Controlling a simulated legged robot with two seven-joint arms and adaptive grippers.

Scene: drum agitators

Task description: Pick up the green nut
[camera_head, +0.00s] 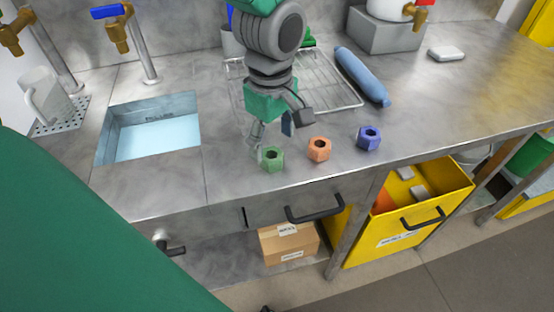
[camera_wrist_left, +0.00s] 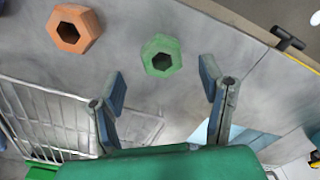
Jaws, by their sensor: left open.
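The green nut (camera_head: 272,158) lies on the grey counter near its front edge, left of an orange nut (camera_head: 319,149) and a blue nut (camera_head: 369,137). My left gripper (camera_head: 272,128) is just behind the green nut in the head view, fingers pointing down. In the left wrist view the gripper (camera_wrist_left: 163,82) is open, and the green nut (camera_wrist_left: 161,56) shows beyond the gap between the fingertips, apart from both. The orange nut (camera_wrist_left: 77,29) is to its left in that view. My right gripper is not in view.
A sink (camera_head: 150,130) is left of the nuts. A wire rack (camera_head: 335,90) and a blue cylinder (camera_head: 362,75) lie behind them. A drawer handle (camera_head: 315,210) sticks out below the counter edge.

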